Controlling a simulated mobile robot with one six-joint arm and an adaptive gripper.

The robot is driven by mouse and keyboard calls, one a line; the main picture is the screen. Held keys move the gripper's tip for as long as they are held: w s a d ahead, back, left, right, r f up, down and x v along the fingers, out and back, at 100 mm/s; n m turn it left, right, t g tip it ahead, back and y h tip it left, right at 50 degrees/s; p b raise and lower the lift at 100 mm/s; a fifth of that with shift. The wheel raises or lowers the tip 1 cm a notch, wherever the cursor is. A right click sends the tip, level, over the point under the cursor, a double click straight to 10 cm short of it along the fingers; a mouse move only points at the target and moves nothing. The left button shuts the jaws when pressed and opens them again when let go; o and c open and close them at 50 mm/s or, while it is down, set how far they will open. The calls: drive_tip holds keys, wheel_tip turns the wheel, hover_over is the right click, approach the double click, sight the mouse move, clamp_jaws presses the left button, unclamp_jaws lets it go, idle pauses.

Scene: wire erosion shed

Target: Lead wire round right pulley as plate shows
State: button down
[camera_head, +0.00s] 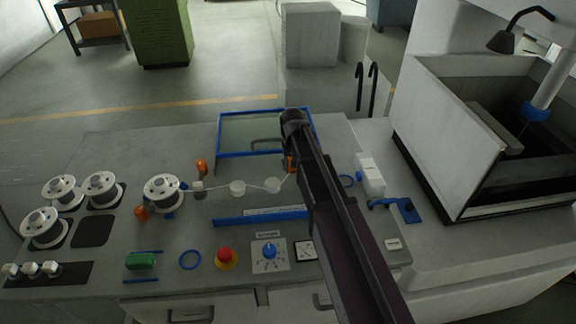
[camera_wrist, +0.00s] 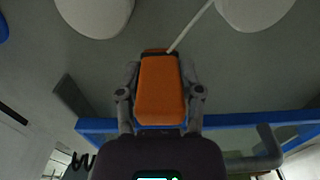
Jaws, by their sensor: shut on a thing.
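My gripper (camera_head: 290,164) is shut on an orange wire-end tab (camera_wrist: 160,90), with a finger on each side. A thin pale wire (camera_wrist: 190,28) runs from the tab and passes between two white round pulleys, one at left (camera_wrist: 95,12) and one at right (camera_wrist: 255,8). In the head view the wire runs from a white spool (camera_head: 163,190) through a small guide (camera_head: 198,187) and by two white pulleys, left (camera_head: 237,187) and right (camera_head: 272,185), to my gripper. My arm hides the panel just right of them. Which side of each pulley the wire touches is unclear.
A blue-framed panel with a handle (camera_head: 264,113) lies behind the pulleys, and a blue rail (camera_head: 262,218) in front. A red button (camera_head: 226,256) and dial (camera_head: 269,252) are nearer.

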drive_tip(key=shift+w+d, duration=0.15)
drive_tip(key=shift+d, duration=2.4)
drive_tip(key=shift+w+d, duration=0.15)
drive_tip(key=shift+d, duration=2.35)
drive_tip(key=shift+s, duration=0.1)
drive_tip(key=shift+s+d, duration=0.2)
drive_tip(key=shift+s, duration=3.2)
